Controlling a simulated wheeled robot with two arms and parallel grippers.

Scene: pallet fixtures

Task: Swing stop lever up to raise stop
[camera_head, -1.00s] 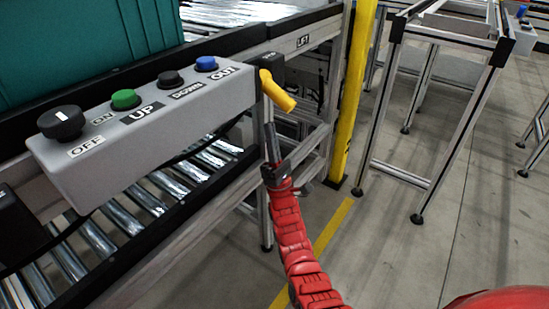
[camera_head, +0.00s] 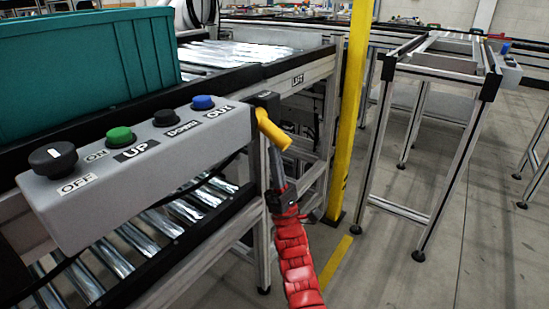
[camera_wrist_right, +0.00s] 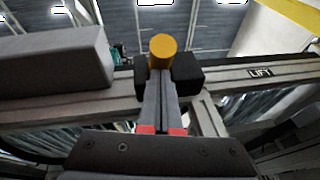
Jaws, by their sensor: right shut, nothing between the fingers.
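The stop lever has a yellow handle (camera_head: 275,131) that slants down and to the right from a black block (camera_head: 264,101) at the end of the conveyor rail. My right gripper (camera_head: 272,152), on the red arm, is shut and empty. Its fingertips are just below the handle, and contact cannot be told. In the right wrist view the handle's round yellow end (camera_wrist_right: 162,50) appears just beyond the shut fingers (camera_wrist_right: 161,82). The stop itself cannot be made out. My left gripper is not in view.
A grey control box (camera_head: 140,170) with a knob and several buttons stands left of the lever. A teal crate (camera_head: 80,70) sits behind it. A yellow post (camera_head: 352,110) and an aluminium frame (camera_head: 460,170) stand to the right, with open floor between them.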

